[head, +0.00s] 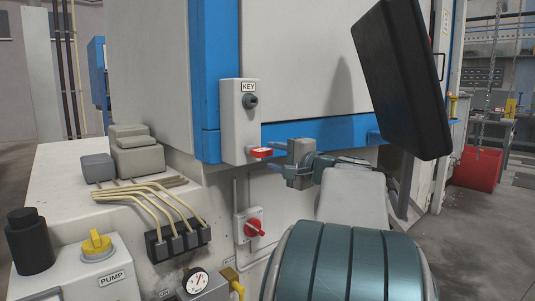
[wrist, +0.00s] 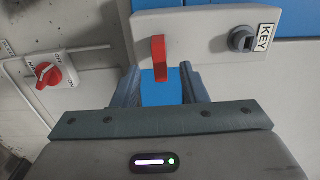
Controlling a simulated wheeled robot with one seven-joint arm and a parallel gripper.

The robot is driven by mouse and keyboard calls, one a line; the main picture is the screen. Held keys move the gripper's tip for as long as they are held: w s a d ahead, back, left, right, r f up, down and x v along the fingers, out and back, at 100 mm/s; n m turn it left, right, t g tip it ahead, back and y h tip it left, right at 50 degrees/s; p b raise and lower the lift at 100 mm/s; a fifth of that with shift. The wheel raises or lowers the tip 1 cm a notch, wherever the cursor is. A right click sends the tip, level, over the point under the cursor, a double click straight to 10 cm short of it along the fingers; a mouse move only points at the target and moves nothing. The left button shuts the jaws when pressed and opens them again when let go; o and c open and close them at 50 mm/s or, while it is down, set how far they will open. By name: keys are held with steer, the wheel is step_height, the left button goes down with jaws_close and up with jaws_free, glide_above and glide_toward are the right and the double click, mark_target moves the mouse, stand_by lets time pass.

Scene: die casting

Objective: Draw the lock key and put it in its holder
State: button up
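A white box (head: 240,125) is fixed to the blue-edged cabinet. It carries a KEY label and a dark round fitting (head: 250,101), also seen in the wrist view (wrist: 242,40). A red tab (head: 261,153), which looks like the lock key, sticks out at the box's lower end. In the wrist view the red tab (wrist: 158,55) stands upright between my fingers, left of the middle of the gap. My gripper (head: 268,157) is open, its two fingers to either side of the tab with gaps visible. How the tab sits in the box is hidden.
A red rotary switch (head: 254,228) is on the wall below the box. Pipes, a pump box (head: 97,255) and a gauge (head: 197,282) are at lower left. A black panel (head: 402,78) hangs at upper right. A red bin (head: 476,167) stands far right.

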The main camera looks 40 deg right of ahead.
steer(key=s+p, duration=0.1)
steer(key=s, duration=0.9)
steer(key=shift+d, duration=0.4)
steer(key=w+a+n+g+y+p, duration=0.3)
steer(key=a+n+g+p, duration=0.5)
steer(key=a+p, duration=1.1)
steer(key=s+a+r+n+g+h+p, duration=0.3)
steer(key=s+a+n+g+p, duration=0.4)
steer(key=p, duration=0.7)
steer(key=s+a+n+h, duration=0.1)
steer(key=s+a+n, duration=0.1)
steer(key=s+a, duration=0.2)
steer(key=shift+s+a, duration=0.4)
steer(key=shift+s, duration=0.15)
steer(key=shift+d, duration=0.15)
